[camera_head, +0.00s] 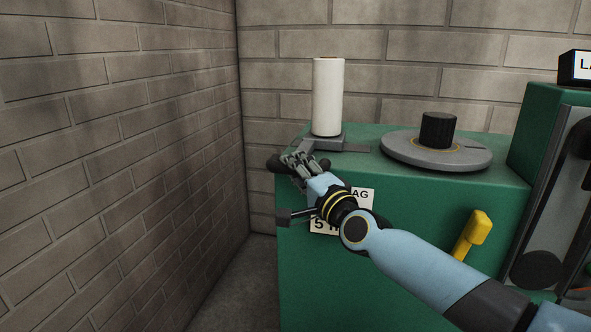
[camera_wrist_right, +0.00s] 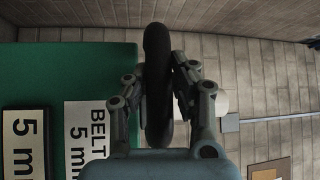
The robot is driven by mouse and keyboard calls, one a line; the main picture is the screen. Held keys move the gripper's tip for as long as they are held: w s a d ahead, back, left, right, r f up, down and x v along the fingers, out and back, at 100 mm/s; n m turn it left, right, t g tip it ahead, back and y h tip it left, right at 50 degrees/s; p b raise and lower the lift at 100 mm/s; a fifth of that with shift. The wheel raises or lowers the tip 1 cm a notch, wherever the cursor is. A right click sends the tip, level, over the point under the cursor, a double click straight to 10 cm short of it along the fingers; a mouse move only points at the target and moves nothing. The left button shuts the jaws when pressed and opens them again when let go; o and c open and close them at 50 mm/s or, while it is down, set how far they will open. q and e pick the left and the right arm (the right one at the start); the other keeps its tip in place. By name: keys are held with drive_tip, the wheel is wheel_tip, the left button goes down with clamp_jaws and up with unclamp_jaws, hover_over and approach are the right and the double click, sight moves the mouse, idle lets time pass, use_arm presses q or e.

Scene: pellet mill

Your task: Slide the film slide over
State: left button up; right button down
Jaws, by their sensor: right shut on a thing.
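The film slide is a grey base (camera_head: 340,144) on the green cabinet top, with a tall white roll (camera_head: 328,97) standing upright on it. A dark rounded handle (camera_head: 275,164) is at its front left, by the cabinet's edge. My right gripper (camera_head: 300,160) is shut on this handle. In the right wrist view the dark handle (camera_wrist_right: 157,85) stands between the two fingers, which press on it from both sides. The fingers hide the handle's middle in the head view. My left gripper is not in view.
The green cabinet (camera_head: 400,260) carries a grey disc (camera_head: 436,151) with a black knob (camera_head: 438,130) right of the roll. A yellow lever (camera_head: 473,234) sticks out of its front. A brick wall (camera_head: 120,140) stands to the left, with a gap between.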

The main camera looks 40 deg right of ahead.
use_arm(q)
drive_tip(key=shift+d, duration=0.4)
use_arm(e)
drive_tip(key=shift+f, duration=0.15)
use_arm(q)
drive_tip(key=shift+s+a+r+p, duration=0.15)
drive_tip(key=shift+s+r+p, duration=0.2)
drive_tip(key=shift+p, duration=0.2)
use_arm(e)
drive_tip(key=s+d, duration=0.6)
drive_tip(key=s, duration=0.1)
drive_tip(key=shift+f, duration=0.15)
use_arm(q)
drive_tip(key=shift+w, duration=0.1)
use_arm(e)
drive_tip(key=c, duration=1.5)
unclamp_jaws()
drive_tip(key=shift+s, duration=0.1)
drive_tip(key=o, duration=0.4)
drive_tip(key=shift+s+d, duration=0.15)
drive_tip(key=shift+d, duration=0.05)
drive_tip(key=shift+a, duration=0.1)
